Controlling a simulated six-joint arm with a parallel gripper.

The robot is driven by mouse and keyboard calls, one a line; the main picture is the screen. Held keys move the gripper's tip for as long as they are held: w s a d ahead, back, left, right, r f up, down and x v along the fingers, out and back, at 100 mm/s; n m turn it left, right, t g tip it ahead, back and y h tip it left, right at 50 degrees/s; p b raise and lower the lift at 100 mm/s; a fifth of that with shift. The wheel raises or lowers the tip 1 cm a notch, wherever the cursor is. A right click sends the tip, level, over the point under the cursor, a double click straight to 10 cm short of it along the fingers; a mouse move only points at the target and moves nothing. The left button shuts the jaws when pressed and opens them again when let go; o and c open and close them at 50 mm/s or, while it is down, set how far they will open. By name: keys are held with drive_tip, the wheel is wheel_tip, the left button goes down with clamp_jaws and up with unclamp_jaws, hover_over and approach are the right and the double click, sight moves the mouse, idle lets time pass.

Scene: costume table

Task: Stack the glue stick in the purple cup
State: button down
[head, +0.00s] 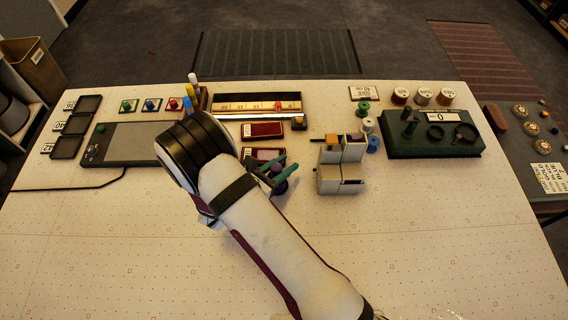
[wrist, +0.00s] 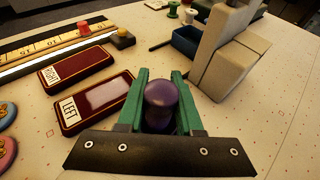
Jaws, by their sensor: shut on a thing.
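My gripper (head: 280,174) has green fingers and is over the middle of the table, left of a grey block-shaped machine. In the wrist view my gripper (wrist: 160,82) is shut on a smooth, rounded purple thing (wrist: 161,103), which stands up between the fingers. Its lower part is hidden, and I cannot tell whether it touches the table. I cannot make out a glue stick or a purple cup with an open mouth in either view.
The grey machine (head: 329,179) stands close on the right. Dark red trays marked RIGHT (wrist: 75,75) and LEFT (wrist: 95,101) lie to the left in the wrist view. A green stand (head: 432,145) and thread spools (head: 422,96) are farther right.

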drive_tip(key=shift+f, duration=0.3)
drive_tip(key=c, duration=0.6)
unclamp_jaws()
drive_tip(key=shift+o, duration=0.2)
drive_tip(key=shift+r, duration=0.15)
